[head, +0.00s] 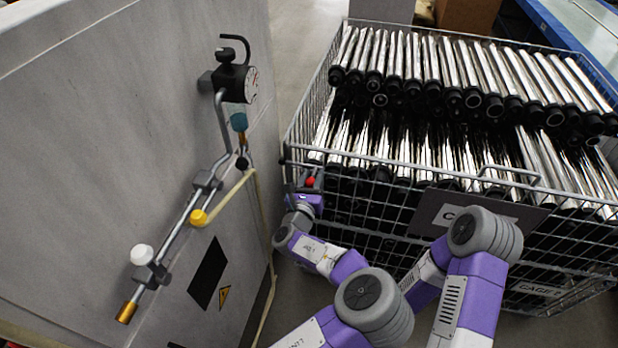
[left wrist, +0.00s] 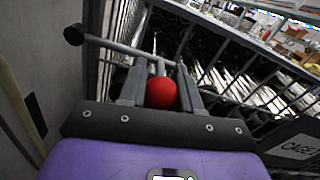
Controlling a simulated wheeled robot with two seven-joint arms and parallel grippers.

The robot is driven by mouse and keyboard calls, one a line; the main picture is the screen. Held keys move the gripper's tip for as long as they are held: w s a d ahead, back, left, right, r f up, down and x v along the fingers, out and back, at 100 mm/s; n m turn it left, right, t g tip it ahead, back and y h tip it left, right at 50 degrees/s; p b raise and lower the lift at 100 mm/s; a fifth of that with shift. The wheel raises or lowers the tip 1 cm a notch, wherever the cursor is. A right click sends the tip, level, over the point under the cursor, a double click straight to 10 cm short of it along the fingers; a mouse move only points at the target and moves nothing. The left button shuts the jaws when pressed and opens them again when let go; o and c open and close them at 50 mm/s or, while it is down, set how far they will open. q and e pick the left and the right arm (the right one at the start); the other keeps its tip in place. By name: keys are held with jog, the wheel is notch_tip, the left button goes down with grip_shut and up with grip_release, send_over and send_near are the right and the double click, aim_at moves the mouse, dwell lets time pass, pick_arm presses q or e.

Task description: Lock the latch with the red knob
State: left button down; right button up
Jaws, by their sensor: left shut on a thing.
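The red knob (head: 311,181) is a small ball at the front left corner of the wire cage. In the left wrist view the red knob (left wrist: 161,92) sits between the fingers of my left gripper (left wrist: 160,88), which is shut on it. A grey latch bar (left wrist: 118,45) with a black end cap runs sideways just beyond the knob. In the head view my left gripper (head: 309,184) is small and partly hidden by its own wrist, so the latch's exact position is hard to tell. My right gripper is not in view.
The wire cage (head: 430,195) holds rows of shiny tubes (head: 440,65) with black ends. A grey cabinet (head: 100,110) stands at left, carrying a pipe (head: 185,218) with a gauge (head: 240,82) and a hanging hose (head: 232,192). A narrow gap separates cabinet and cage.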

pick_arm(q)
jog(key=c, duration=0.8)
grip_release()
jog(key=s, duration=0.2)
jog(key=s+a+p, duration=0.1)
jog(key=s, duration=0.4)
jog(key=shift+s+a+p, duration=0.2)
jog(key=shift+a+p, duration=0.05)
jog(key=shift+p, duration=0.1)
